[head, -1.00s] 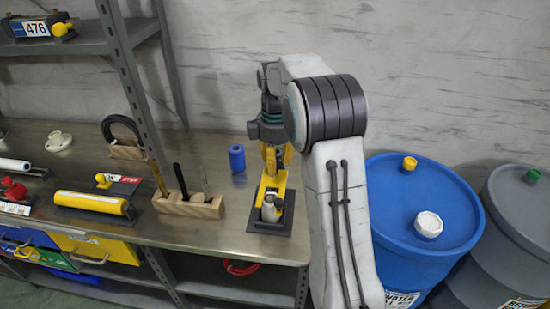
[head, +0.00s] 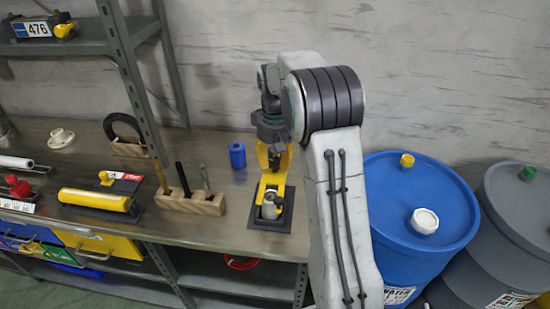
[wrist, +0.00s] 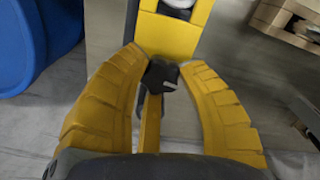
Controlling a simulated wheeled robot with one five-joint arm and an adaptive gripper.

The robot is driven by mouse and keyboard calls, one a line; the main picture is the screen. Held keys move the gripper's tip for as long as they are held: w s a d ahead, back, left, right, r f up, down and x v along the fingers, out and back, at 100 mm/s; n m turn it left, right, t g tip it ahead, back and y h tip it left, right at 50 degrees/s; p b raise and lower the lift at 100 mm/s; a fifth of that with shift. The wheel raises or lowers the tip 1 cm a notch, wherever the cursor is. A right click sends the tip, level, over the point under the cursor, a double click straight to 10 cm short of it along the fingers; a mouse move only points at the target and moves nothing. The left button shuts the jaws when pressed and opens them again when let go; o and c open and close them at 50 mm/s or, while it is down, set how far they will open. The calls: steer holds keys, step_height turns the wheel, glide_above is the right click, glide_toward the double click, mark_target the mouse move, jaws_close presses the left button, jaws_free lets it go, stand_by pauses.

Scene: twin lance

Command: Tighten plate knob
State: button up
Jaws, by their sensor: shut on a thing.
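A yellow plate (head: 271,187) stands on a dark base (head: 284,222) near the right end of the bench, with a pale metal cylinder (head: 270,209) at its front. A small black knob (wrist: 161,77) sits at the end of the yellow plate (wrist: 172,36) in the wrist view. My gripper (wrist: 163,68) has its two yellow fingers closed around this knob, one on each side. In the head view my gripper (head: 272,163) reaches down at the back end of the plate, and its fingers hide the knob there.
A blue cylinder (head: 237,156) stands left of my gripper. A wooden block with upright tools (head: 191,203) is left of the base. A blue barrel (head: 421,195) and a grey barrel (head: 521,220) stand right of the bench. A grey shelf post (head: 131,75) rises at left.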

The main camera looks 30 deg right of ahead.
steer(key=m, duration=0.4)
steer(key=shift+s+f+m, duration=0.15)
steer(key=shift+s+m, duration=0.05)
steer(key=shift+m, duration=0.1)
steer(key=m+p, duration=0.1)
steer(key=m, duration=0.2)
steer(key=shift+m, duration=0.4)
steer(key=m, duration=0.4)
steer(key=shift+a+m, duration=0.1)
steer(key=shift+m, duration=1.6)
steer(key=o, duration=1.2)
steer(key=shift+w, duration=0.15)
